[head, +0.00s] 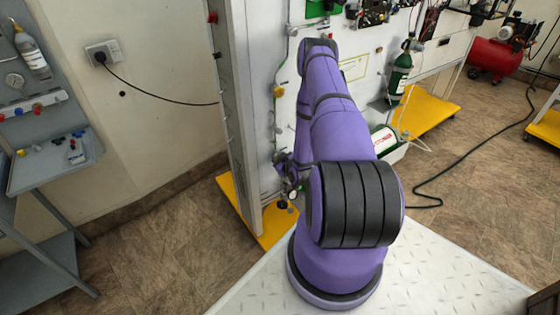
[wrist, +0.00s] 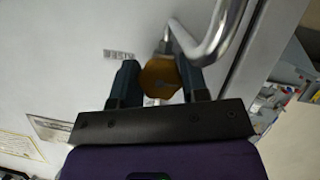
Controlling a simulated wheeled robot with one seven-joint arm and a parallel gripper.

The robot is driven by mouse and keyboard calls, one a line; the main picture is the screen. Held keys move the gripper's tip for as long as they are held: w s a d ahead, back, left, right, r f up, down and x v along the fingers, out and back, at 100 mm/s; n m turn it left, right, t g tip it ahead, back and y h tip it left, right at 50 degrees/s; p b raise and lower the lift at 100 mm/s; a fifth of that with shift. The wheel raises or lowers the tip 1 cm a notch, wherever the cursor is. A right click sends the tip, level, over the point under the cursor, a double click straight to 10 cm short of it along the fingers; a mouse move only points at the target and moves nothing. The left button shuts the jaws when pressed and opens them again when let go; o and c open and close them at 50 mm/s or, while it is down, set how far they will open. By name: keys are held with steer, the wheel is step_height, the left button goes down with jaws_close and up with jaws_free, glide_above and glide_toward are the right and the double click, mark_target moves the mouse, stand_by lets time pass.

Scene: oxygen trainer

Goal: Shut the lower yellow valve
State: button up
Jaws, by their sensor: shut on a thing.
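In the wrist view my gripper (wrist: 158,70) has one dark finger on each side of a yellow valve knob (wrist: 160,82), shut on it. A bent metal pipe (wrist: 212,42) runs from the knob towards the upper right. In the head view another yellow valve (head: 278,91) shows higher on the white panel (head: 284,120). My gripper (head: 284,163) is at the panel below that valve, partly hidden by my purple arm. The held knob cannot be made out in the head view.
The panel's grey upright frame (head: 240,120) stands just left of my gripper. A green bottle (head: 401,72) hangs on the panel to the right. A grey trolley (head: 45,135) stands at far left, and a red compressor tank (head: 492,57) at back right.

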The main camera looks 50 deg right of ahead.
steer(key=shift+m+t+y, duration=0.3)
steer(key=shift+m+y, duration=1.1)
steer(key=shift+m, duration=0.5)
steer(key=o, duration=0.9)
steer(key=shift+o, duration=0.2)
steer(key=v, duration=1.1)
steer(key=shift+w+d, duration=0.1)
